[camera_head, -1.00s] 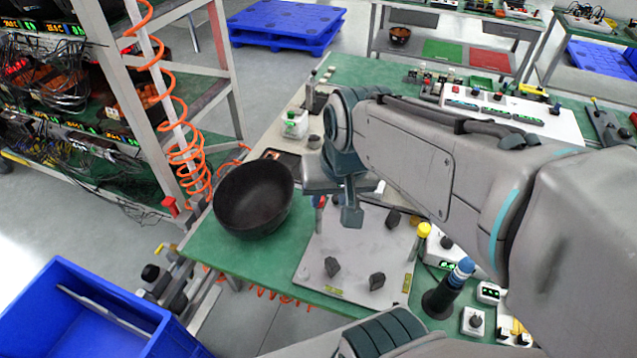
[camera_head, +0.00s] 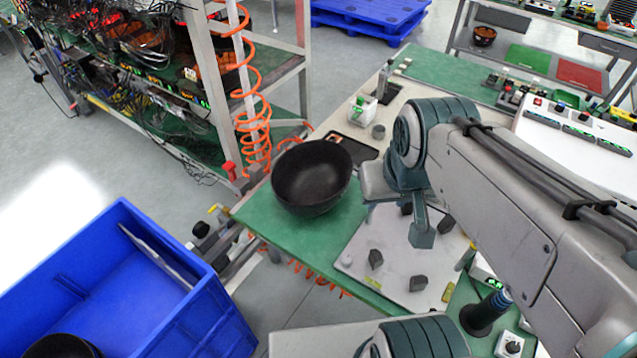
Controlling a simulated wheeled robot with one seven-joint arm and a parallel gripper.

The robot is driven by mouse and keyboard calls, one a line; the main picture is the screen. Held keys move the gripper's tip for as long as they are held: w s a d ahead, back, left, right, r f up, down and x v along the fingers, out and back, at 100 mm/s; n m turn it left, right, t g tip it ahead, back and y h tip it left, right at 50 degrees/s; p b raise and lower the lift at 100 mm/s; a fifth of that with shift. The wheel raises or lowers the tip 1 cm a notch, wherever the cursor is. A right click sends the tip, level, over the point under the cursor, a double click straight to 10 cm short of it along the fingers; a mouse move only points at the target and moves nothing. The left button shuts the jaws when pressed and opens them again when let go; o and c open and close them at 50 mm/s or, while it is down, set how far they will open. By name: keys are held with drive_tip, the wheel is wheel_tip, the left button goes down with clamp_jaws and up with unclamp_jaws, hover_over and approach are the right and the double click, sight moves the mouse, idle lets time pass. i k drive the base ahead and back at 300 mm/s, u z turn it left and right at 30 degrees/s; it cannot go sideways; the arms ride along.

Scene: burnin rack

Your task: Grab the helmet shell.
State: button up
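The helmet shell (camera_head: 312,180) looks like a dark, round, hollow bowl. It rests with its open side up on the near left corner of the green-topped table. My gripper (camera_head: 421,232) is to the right of the shell, above the pale plate, and apart from it. My arm hides part of the gripper, so its finger opening does not show clearly. Nothing shows held in it. A similar dark round object (camera_head: 62,347) shows partly inside the blue crate at the bottom left.
The blue crate (camera_head: 190,318) stands on the floor at lower left. A metal rack (camera_head: 204,70) with wiring and an orange coiled hose (camera_head: 250,120) stands behind the shell. The pale plate (camera_head: 352,258) carries small dark blocks.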

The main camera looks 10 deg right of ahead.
sight(308, 180)
drive_tip(key=k, duration=1.1)
drive_tip(key=u, duration=1)
drive_tip(key=i, duration=1.35)
drive_tip(key=z, duration=0.6)
